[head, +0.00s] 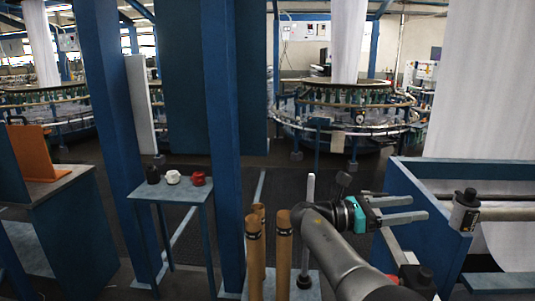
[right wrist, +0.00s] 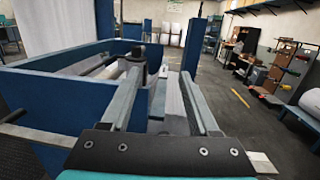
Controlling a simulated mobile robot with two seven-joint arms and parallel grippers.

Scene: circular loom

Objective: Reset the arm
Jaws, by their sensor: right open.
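My right arm reaches in from the bottom of the head view. Its gripper (head: 408,209) points to the right, in front of the blue frame of the machine at the right. In the right wrist view the two fingers of this gripper (right wrist: 160,98) are spread apart with nothing between them. A black-topped knob or roller end (head: 465,210) lies beyond the fingertips, apart from them. It also shows behind the fingers in the right wrist view (right wrist: 137,60). My left gripper is not in view.
A blue side table (head: 180,191) bears a black, a white and a red spool (head: 198,179). Brown tubes (head: 284,250) stand upright left of my right arm. Blue posts (head: 224,130) rise nearby. The blue machine frame (head: 420,200) is close to the gripper. Circular looms (head: 345,125) stand behind.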

